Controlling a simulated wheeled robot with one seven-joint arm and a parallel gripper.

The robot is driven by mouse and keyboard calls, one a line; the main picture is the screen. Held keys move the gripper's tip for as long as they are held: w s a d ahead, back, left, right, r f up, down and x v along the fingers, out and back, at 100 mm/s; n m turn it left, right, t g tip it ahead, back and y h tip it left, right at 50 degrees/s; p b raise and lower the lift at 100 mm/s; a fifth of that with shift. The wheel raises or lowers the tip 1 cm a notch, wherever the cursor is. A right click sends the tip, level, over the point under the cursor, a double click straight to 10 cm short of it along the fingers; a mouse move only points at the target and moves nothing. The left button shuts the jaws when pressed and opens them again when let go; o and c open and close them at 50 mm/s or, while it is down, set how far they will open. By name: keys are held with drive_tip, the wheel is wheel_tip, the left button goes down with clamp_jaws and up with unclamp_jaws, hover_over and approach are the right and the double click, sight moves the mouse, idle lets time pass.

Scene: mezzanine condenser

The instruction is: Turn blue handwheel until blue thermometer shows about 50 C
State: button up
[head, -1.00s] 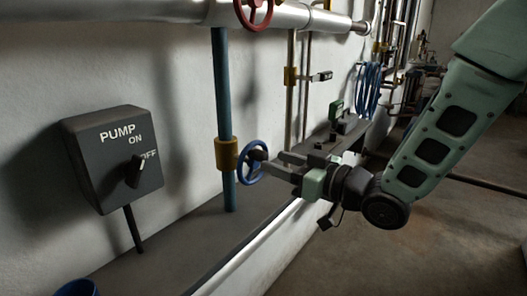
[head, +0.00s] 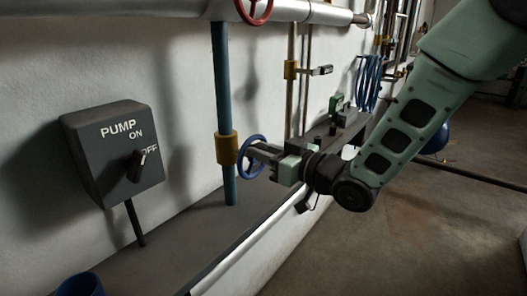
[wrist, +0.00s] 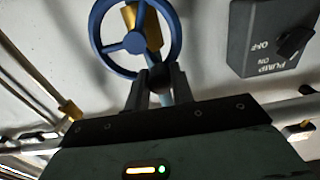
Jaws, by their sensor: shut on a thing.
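The blue handwheel (head: 240,165) stands on a yellow valve body (head: 227,149) on a vertical blue pipe (head: 221,90). My gripper (head: 260,151) reaches it from the right, its fingertips at the wheel's rim. In the wrist view the handwheel (wrist: 134,42) shows its spokes and hub. There my gripper (wrist: 159,82) has its fingers closed on either side of a dark knob (wrist: 160,74) at the rim's lower right. The fingers hide part of the wheel in the head view. No thermometer can be made out in either view.
A dark pump switch box (head: 112,152) is on the wall at left, its knob near OFF. A red handwheel (head: 255,8) and a silver pipe (head: 180,9) are above. A dark ledge (head: 180,240) runs below.

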sight(262, 140)
drive_tip(key=m, duration=0.1)
drive_tip(key=m+p, duration=0.1)
drive_tip(key=w+d+m, duration=0.1)
drive_tip(key=m, duration=0.1)
drive_tip(key=shift+w+r, duration=0.1)
drive_tip(key=shift+r, duration=0.2)
drive_tip(key=m+p, duration=0.1)
drive_tip(key=m, duration=0.1)
drive_tip(key=w+d+m+p, duration=0.1)
drive_tip(key=m+p, duration=0.1)
drive_tip(key=m, duration=0.1)
drive_tip(key=w+m+p, duration=0.1)
drive_tip(key=m, duration=0.2)
drive_tip(key=shift+w+d+f+p, duration=0.15)
drive_tip(key=shift+d+f+p, duration=0.15)
drive_tip(key=shift+d, duration=0.1)
drive_tip(key=shift+w+d+f+m+p, duration=0.2)
drive_tip(key=shift+m+p, duration=0.1)
drive_tip(key=shift+m, duration=0.45)
drive_tip(key=shift+w+d+f+m+p, duration=0.1)
drive_tip(key=shift+f+m+p, duration=0.15)
drive_tip(key=shift+m, duration=0.5)
drive_tip(key=o, duration=1)
